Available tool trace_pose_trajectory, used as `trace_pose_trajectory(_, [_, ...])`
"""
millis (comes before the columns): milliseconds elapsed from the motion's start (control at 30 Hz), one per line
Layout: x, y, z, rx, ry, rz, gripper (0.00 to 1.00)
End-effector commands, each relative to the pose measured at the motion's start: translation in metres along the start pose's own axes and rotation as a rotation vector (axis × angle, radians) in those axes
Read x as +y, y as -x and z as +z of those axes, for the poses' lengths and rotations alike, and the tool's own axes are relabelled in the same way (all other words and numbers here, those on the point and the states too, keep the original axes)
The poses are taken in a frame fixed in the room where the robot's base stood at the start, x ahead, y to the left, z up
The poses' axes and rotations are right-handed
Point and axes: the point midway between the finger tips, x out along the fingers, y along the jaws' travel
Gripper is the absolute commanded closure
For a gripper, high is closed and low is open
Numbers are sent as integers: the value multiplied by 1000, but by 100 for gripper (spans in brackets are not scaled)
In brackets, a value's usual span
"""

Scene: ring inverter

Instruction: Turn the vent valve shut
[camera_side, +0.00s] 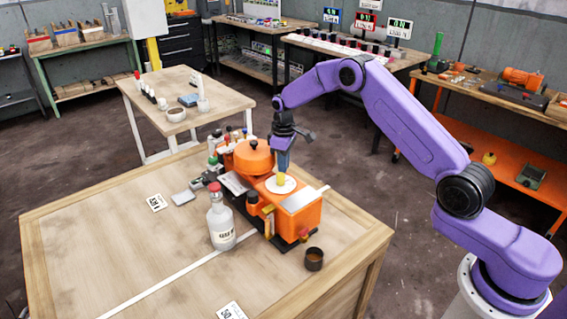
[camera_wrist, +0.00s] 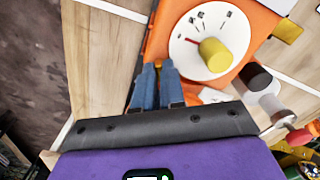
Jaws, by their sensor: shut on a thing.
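An orange machine (camera_side: 295,212) stands on the wooden table. On top it has a white dial (camera_wrist: 190,35) with a yellow knob (camera_wrist: 213,50) and a red pointer. My gripper (camera_side: 282,166) points down behind the yellow knob (camera_side: 281,179) in the side view. In the wrist view my gripper's blue fingers (camera_wrist: 156,68) are close together at the machine's left edge, beside the dial and apart from the knob. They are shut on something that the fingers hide. I cannot pick out a part marked as the vent valve.
A bottle with a red cap (camera_side: 219,222) stands left of the machine, and a small dark cup (camera_side: 314,258) stands in front of it. Small bottles crowd behind the machine. The table's left front (camera_side: 110,265) is mostly clear.

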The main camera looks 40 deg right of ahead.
Motion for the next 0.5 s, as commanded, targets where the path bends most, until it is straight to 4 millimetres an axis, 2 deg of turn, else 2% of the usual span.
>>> trace_pose_trajectory(500, [0, 1, 0, 1, -412, 1, 100])
